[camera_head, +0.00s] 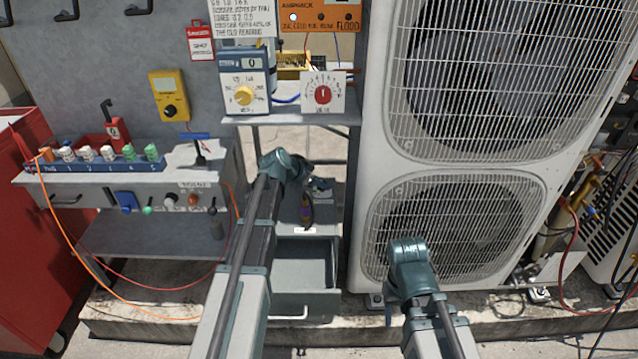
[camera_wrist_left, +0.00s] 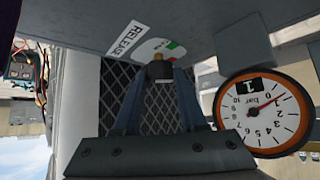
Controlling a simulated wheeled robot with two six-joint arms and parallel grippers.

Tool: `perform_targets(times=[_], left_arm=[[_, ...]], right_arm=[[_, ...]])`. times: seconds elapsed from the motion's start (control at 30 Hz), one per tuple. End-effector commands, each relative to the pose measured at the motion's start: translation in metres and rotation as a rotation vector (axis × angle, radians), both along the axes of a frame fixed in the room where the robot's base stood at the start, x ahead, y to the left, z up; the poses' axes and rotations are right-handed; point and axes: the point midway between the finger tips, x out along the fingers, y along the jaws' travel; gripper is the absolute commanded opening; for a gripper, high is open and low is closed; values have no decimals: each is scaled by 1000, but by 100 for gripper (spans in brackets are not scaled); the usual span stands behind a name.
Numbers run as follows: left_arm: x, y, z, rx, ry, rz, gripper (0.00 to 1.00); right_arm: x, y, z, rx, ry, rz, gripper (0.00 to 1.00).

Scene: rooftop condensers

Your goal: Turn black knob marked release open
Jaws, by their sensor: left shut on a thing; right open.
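The black knob (camera_wrist_left: 160,71) sits under the panel in the left wrist view, beside a white label reading RELEASE (camera_wrist_left: 131,39) and a dial plate with red and green marks (camera_wrist_left: 166,49). My left gripper (camera_wrist_left: 160,80) is shut on the knob, its two fingertips meeting at either side of it. In the head view my left gripper (camera_head: 296,165) is below the shelf with the meters, and the knob is hidden there. My right gripper (camera_head: 408,252) is in front of the lower condenser fan grille, open and apart from the knob; its fingers are mostly hidden.
A round gauge in bar (camera_wrist_left: 264,113) hangs close beside my left gripper. In the head view, a blue-white meter (camera_head: 243,82) and a red-knobbed box (camera_head: 323,94) stand on the shelf. An open drawer (camera_head: 303,270) lies below; the condenser (camera_head: 380,190) stands right.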

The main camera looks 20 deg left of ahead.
Motion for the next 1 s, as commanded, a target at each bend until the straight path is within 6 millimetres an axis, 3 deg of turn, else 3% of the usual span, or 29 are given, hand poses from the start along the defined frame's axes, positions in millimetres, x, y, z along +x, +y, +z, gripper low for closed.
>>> perform_targets(times=[0.6,1.0], left_arm=[[-2,-10,0,4,-2,573,0],[0,-12,0,3,0,863,0]], right_arm=[[0,0,0,0,0,0,50],[0,0,0,0,0,0,50]])
